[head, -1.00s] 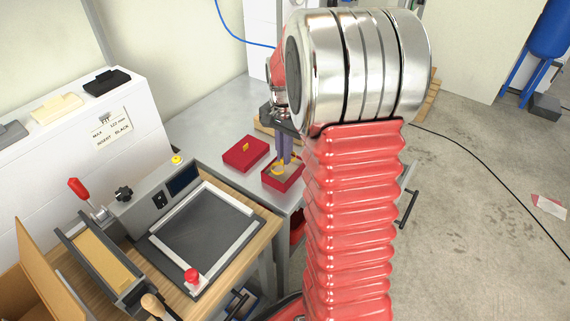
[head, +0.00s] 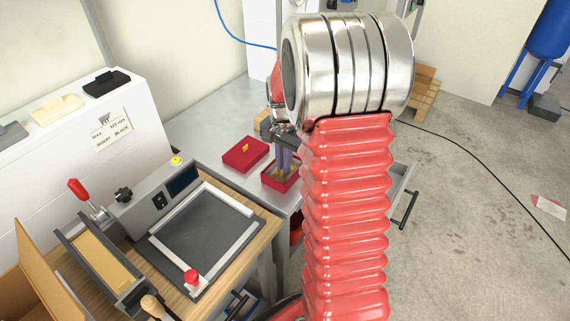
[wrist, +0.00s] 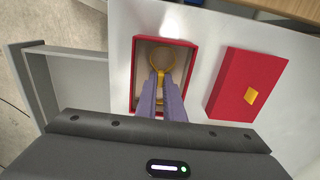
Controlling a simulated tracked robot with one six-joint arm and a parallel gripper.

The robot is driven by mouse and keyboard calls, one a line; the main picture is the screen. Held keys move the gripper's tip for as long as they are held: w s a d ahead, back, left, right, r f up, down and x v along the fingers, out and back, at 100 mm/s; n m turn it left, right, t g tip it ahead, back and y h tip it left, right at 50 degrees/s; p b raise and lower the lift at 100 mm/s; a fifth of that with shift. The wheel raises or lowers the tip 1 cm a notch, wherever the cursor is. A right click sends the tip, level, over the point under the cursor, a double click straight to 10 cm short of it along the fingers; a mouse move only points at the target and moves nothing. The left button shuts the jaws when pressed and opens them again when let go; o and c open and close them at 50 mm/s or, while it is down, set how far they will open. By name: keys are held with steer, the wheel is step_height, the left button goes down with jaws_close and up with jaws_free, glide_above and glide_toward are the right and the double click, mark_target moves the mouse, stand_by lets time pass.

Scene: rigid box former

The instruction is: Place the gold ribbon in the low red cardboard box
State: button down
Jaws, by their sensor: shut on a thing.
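The low red cardboard box (wrist: 191,41) stands open on the grey table, with a pale inside; it also shows in the head view (head: 268,181). My gripper (wrist: 160,86) points down over the box, its purple fingers shut on the gold ribbon (wrist: 177,57). The ribbon's loop shows within the box's outline in the wrist view; whether it touches the floor of the box I cannot tell. In the head view the fingers (head: 283,160) reach into the box opening and mostly hide the ribbon.
A red lid (wrist: 235,84) with a small gold piece lies beside the box, also in the head view (head: 240,158). An open grey drawer (wrist: 75,52) juts out on the other side. A bench with a flat dark machine (head: 200,228) stands in front.

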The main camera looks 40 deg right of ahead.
steer(key=c, duration=1.9)
jaws_free()
steer(key=shift+o, duration=0.2)
step_height(320, 180, up, 12)
